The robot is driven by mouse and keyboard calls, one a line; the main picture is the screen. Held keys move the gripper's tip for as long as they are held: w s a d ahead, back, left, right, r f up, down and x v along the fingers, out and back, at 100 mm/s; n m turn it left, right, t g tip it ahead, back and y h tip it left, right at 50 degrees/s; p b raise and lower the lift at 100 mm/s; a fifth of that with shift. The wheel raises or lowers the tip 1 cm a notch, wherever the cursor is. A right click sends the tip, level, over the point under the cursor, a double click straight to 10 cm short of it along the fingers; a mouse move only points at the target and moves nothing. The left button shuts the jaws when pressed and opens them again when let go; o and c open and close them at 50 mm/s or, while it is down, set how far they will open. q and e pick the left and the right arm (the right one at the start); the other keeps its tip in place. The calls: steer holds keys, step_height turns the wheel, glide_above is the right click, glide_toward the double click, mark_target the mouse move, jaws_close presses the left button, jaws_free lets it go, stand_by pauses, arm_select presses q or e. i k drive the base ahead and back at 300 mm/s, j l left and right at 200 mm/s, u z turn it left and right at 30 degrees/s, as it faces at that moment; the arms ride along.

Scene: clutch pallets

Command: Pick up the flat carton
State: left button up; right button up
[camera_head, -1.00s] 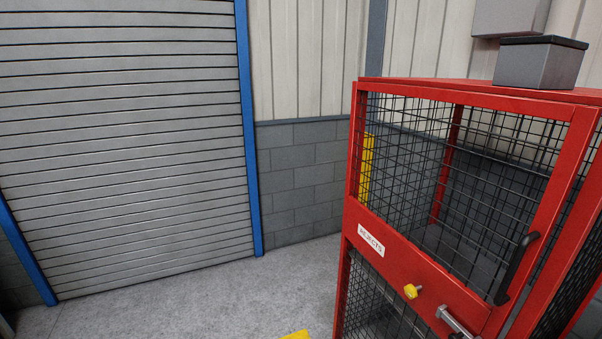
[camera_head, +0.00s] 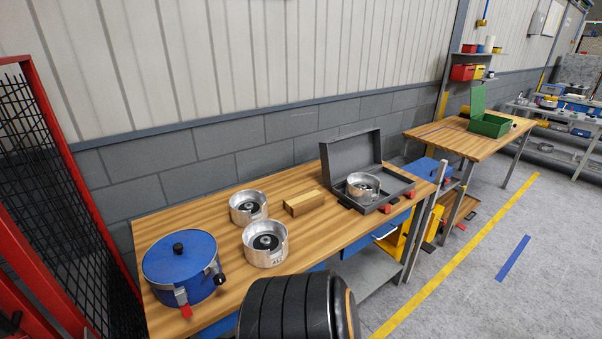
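A small brown box (camera_head: 304,203), oblong and low, lies on the wooden workbench (camera_head: 325,235) in the head view. It may be the flat carton, but I cannot tell for sure. It sits between two silver round metal housings on its left and an open grey case on its right. Neither of my grippers shows in this view.
The bench also holds silver housings (camera_head: 248,207) (camera_head: 265,244), a blue lidded pot (camera_head: 181,267) and the open grey case (camera_head: 351,152) with another housing (camera_head: 363,187) inside. A red mesh cage (camera_head: 75,185) stands left. A black ribbed cylinder (camera_head: 290,308) blocks the bottom middle. Floor is clear at right.

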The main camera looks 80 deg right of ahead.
mark_target(298, 204)
steer(key=z, duration=2.75)
steer(key=i+l, duration=1.05)
steer(key=u, duration=1.2)
